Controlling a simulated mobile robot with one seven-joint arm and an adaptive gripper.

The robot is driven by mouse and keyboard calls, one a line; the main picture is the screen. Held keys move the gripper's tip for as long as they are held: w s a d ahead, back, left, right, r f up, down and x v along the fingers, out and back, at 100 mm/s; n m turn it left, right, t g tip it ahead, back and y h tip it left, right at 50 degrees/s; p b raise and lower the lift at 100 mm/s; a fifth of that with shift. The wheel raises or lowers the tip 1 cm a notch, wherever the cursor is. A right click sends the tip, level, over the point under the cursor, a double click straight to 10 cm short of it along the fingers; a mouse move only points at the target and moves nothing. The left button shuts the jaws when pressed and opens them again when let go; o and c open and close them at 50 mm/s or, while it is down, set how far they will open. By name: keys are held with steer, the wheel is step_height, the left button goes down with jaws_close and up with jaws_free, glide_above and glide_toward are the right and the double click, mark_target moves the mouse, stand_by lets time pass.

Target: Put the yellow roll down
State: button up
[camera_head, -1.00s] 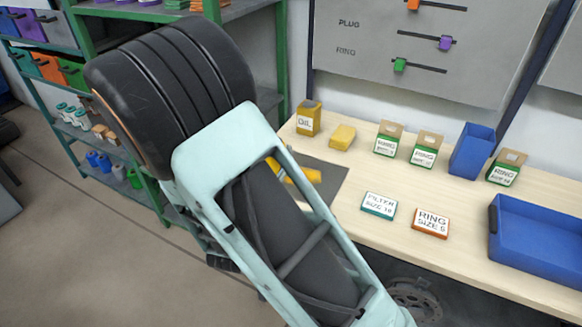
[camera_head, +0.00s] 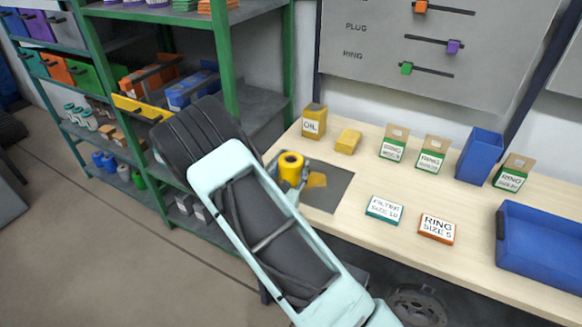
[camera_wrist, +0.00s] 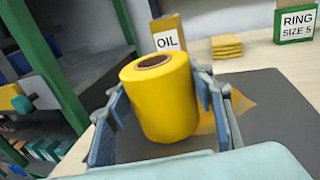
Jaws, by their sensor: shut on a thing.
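The yellow roll (camera_head: 291,165) is upright at the left end of the workbench, by the dark grey mat (camera_head: 338,192). In the wrist view the roll (camera_wrist: 162,105) stands between the two fingers of my gripper (camera_wrist: 165,98), which is shut on its sides. The roll's brown core faces up. Its lower edge is close to the mat; I cannot tell whether it touches. A flat yellow patch (camera_head: 316,180) lies on the mat just right of the roll. In the head view my arm hides part of the gripper.
Ring boxes, a filter box (camera_head: 384,210), and a blue tray (camera_head: 540,245) are farther right. A green shelf rack (camera_head: 235,70) stands left of the bench. Bare wood lies right of the mat.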

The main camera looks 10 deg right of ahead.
steer(key=shift+f, duration=0.1)
steer(key=o, duration=1.3)
